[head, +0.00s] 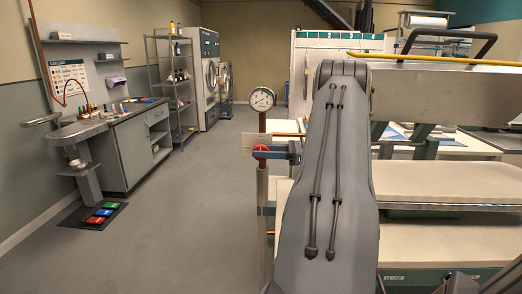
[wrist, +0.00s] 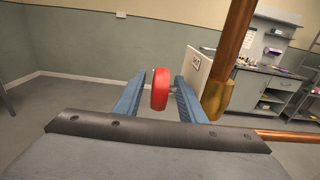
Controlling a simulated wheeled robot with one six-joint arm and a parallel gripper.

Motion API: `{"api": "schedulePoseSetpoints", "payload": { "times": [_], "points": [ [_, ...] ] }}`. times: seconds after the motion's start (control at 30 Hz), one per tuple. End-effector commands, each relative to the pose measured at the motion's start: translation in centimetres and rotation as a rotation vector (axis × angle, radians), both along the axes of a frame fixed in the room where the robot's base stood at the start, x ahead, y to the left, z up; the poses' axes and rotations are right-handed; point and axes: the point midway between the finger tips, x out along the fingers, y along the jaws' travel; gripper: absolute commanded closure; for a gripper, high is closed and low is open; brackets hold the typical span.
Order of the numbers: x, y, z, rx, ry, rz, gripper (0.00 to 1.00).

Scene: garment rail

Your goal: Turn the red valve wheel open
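The red valve wheel (wrist: 160,92) shows nearly edge-on in the wrist view, between the two blue fingers of my gripper (wrist: 161,76). A narrow gap seems to show on each side, so the fingers look open around it rather than closed on it. In the head view the red wheel (head: 260,150) is partly hidden behind my blue gripper fingers (head: 272,153), on the upright pipe below the round gauge (head: 263,98). A copper pipe with a brass fitting (wrist: 216,98) stands right of the right finger in the wrist view.
A pale plate (wrist: 196,68) is beside the right finger, also seen near the wheel in the head view (head: 249,142). A pressing table (head: 450,180) fills the right. The grey floor (head: 190,190) to the left is clear up to the workbench (head: 140,150).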

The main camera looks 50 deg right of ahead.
Motion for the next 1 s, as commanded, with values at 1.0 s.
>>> {"api": "schedulePoseSetpoints", "payload": {
  "times": [1.0],
  "points": [
    [0.41,0.47,0.23,-0.061,0.073,0.003,1.00]
  ]
}}
